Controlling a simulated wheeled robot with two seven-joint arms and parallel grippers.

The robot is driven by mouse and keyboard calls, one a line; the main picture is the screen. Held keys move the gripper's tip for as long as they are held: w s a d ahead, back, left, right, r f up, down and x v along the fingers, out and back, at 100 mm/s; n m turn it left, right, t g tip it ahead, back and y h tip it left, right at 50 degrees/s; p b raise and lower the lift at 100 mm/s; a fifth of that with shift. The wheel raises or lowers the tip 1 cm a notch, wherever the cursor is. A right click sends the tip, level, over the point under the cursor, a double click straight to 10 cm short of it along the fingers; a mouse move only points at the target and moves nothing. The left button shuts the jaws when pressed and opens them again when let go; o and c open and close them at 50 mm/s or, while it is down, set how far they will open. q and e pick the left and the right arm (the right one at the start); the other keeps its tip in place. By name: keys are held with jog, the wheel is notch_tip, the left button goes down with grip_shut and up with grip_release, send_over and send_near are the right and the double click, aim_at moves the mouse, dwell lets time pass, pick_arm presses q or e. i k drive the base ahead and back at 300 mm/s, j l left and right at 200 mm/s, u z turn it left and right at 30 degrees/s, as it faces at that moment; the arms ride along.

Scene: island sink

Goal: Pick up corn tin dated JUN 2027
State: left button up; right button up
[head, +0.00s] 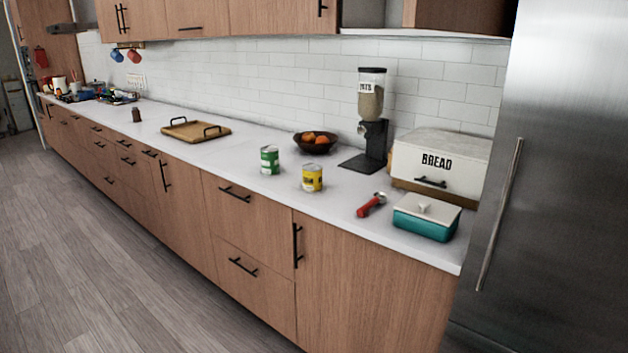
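Two tins stand upright on the white counter. One is a green tin (270,160) and the other, nearer and to its right, is a yellow tin (312,178). The yellow one has the look of a corn tin, but its label is too small to read. No date can be read on either tin. Neither of my grippers shows in the head view.
The counter (240,150) runs along the wall. Near the tins are a fruit bowl (316,146), a dispenser (370,110), a red-handled tool (371,205), a teal dish (426,220) and a bread box (445,160). A wooden tray (196,133) lies left. Floor in front is clear.

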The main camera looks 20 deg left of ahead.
aim_at(312, 173)
jog(key=i+j+z, duration=0.1)
jog(key=j, duration=0.2)
jog(key=i+j+z, duration=0.1)
jog(key=i+j, duration=0.25)
jog(key=j, duration=0.25)
jog(key=i+j+z, duration=0.15)
jog(key=j, duration=0.15)
